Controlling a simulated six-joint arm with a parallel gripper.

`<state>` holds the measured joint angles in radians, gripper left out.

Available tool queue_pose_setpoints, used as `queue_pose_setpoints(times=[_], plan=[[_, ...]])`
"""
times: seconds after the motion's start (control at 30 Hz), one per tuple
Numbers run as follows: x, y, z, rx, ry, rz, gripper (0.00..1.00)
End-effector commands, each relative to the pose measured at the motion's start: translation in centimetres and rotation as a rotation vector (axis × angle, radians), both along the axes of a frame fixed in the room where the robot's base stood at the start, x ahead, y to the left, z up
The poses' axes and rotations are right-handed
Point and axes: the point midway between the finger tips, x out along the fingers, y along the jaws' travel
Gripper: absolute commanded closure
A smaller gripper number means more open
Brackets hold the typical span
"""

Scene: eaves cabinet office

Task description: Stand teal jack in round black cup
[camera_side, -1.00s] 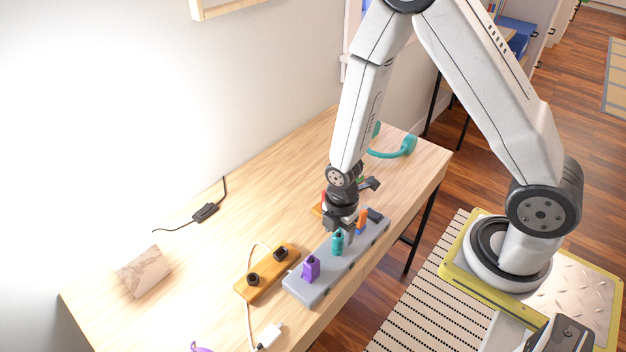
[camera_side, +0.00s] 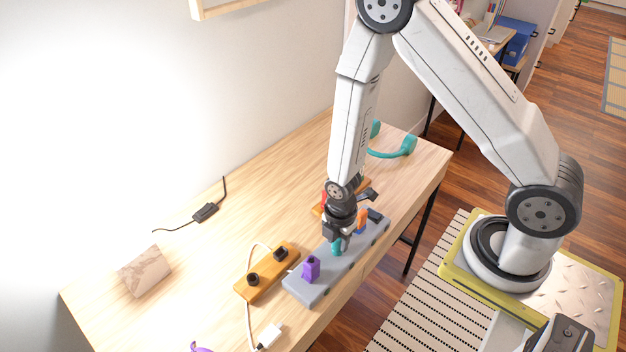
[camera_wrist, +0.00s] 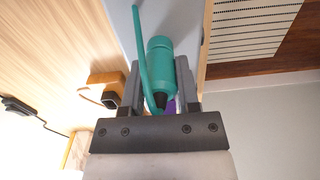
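The teal jack (camera_side: 336,246) stands upright in the grey rack (camera_side: 310,291). My gripper (camera_side: 338,238) is lowered over it. In the wrist view the teal jack (camera_wrist: 160,62), with its teal cord, lies between the two fingers of my gripper (camera_wrist: 160,82). A small gap shows beside it, so the fingers look open around it. The round black cup (camera_side: 252,280) sits on the near end of the orange block (camera_side: 263,288), left of the rack, and looks empty. A squarer black cup (camera_side: 281,254) is at the block's other end.
A purple jack (camera_side: 311,268) stands in the rack's near end and an orange jack (camera_side: 361,222) behind my gripper. Another orange block with a red item (camera_side: 323,198) is behind. A white cable runs by the orange block. The desk's left side is mostly clear.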

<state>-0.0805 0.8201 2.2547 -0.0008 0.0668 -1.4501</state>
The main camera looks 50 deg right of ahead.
Motion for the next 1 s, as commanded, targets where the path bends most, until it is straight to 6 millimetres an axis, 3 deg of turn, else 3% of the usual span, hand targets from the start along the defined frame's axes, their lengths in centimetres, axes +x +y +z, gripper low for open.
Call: queue_pose_setpoints(times=[1.0], plan=[[0.03, 0.00, 0.61, 0.000, -0.001, 0.000, 1.00]])
